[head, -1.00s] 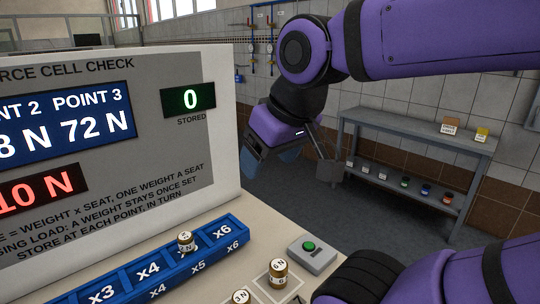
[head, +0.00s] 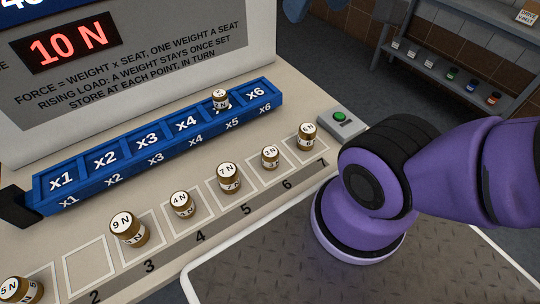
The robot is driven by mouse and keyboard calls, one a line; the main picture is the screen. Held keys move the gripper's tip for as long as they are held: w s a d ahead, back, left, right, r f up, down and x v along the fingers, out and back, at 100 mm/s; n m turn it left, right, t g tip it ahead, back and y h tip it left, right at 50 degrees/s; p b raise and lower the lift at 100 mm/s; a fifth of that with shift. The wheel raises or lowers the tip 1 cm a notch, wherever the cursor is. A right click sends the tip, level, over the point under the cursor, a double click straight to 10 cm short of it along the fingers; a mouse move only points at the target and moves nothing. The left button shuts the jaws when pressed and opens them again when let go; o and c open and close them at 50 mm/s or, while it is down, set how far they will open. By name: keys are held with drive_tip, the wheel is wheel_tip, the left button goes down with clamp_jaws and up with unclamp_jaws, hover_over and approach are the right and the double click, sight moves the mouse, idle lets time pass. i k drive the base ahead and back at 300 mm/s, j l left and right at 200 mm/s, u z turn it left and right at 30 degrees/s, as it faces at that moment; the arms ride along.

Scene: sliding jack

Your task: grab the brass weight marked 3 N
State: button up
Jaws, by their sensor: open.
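The brass weight marked 3 N (head: 270,158) stands upright in the right part of the row of marked squares on the bench, in the square numbered 6. It has a white top with black print.
Similar weights stand close on both sides: 7 N (head: 229,178) at left and another (head: 307,137) at right. The square numbered 2 (head: 88,266) is empty. A blue seat rail (head: 150,145) behind holds one weight (head: 220,100) at x5. A green-button box (head: 341,121) stands at right.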

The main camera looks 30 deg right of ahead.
sight(270, 154)
drive_tip(key=k+j+z, duration=0.15)
drive_tip(key=z, duration=0.2)
drive_tip(key=k+j+z, duration=0.2)
drive_tip(key=j+z, duration=0.2)
drive_tip(key=k+j+z, duration=0.1)
drive_tip(key=z, duration=0.25)
drive_tip(key=k, duration=0.05)
